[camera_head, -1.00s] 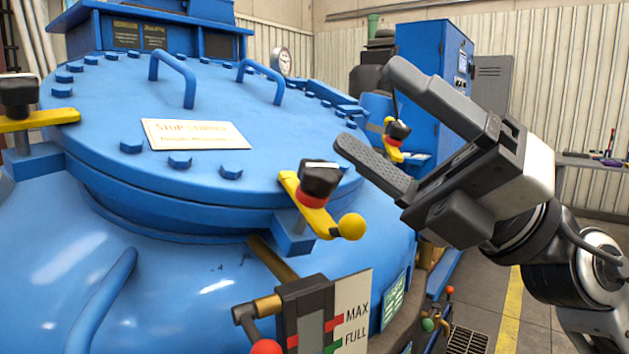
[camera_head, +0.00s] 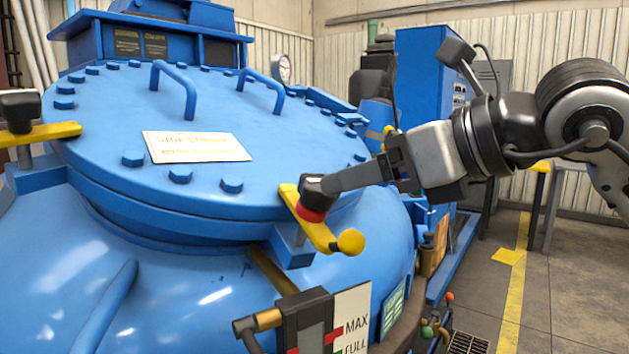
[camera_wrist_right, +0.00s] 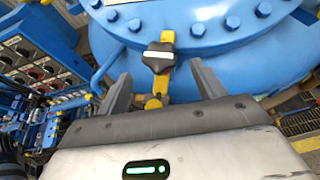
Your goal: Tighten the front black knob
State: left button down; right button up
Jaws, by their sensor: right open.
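The front black knob (camera_head: 319,186) sits on a yellow clamp bar (camera_head: 318,230) with a red ring under it, at the front rim of the blue furnace lid (camera_head: 100,120). In the right wrist view the knob (camera_wrist_right: 158,60) with a white stripe lies ahead, between the two fingers. My right gripper (camera_head: 330,182) is open, reaching in from the right with its fingertips at the knob. In the head view the near finger overlaps the knob's right side. Whether the fingers touch it I cannot tell. My left gripper is not in view.
Another black knob (camera_head: 20,103) on a yellow bar stands at the left edge. Lid bolts and two blue handles (camera_head: 174,88) rise from the lid. A level gauge (camera_head: 304,320) is below the front clamp. A blue cabinet (camera_head: 420,70) stands behind my right arm.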

aim_at(315, 189)
jog(key=p+x, duration=0.1)
jog(key=x, duration=0.7)
jog(key=shift+a+p, duration=0.1)
jog(key=shift+p, duration=0.25)
jog(key=c, duration=1)
